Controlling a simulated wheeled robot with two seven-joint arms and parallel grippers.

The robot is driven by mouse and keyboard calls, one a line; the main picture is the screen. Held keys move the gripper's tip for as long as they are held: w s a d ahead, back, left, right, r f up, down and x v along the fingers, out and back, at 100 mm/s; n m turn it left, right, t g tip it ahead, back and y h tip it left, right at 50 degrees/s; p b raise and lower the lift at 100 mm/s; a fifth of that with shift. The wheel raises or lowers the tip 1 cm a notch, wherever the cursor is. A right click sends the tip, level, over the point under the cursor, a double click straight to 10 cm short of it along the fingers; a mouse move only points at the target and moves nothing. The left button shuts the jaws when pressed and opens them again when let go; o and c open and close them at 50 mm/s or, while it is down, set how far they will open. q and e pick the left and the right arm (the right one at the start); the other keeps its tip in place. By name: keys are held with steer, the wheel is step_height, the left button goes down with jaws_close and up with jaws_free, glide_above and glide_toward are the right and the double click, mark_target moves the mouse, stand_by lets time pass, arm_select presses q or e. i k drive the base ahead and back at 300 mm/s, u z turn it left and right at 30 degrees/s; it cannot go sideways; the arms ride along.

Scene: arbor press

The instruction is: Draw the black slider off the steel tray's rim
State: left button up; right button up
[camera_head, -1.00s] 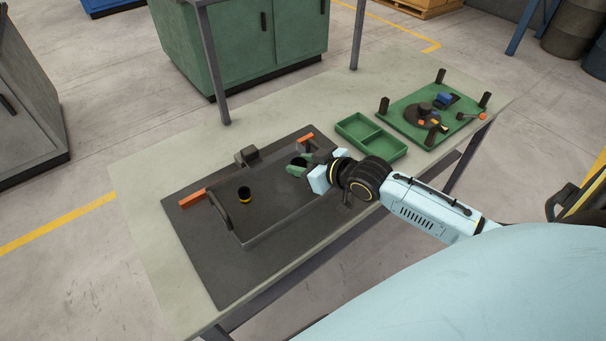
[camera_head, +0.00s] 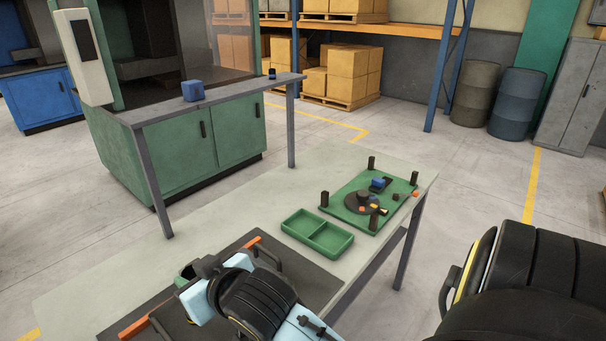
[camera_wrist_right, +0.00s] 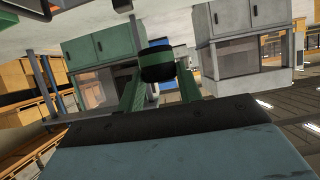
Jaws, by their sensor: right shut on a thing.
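I cannot tell whether that piece is the slider. My left gripper is out of view.
Right of the tray are a green two-part bin (camera_head: 318,233) and a green plate (camera_head: 350,215) with corner posts and small parts. A grey shelf (camera_head: 215,95) stands behind the table. Bare tabletop lies left of the bin.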

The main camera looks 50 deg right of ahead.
mark_target(330, 241)
steer(key=u, duration=1.9)
steer(key=k, duration=1.1)
steer(key=z, duration=2.2)
steer(key=i, duration=0.5)
steer(key=u, duration=0.15)
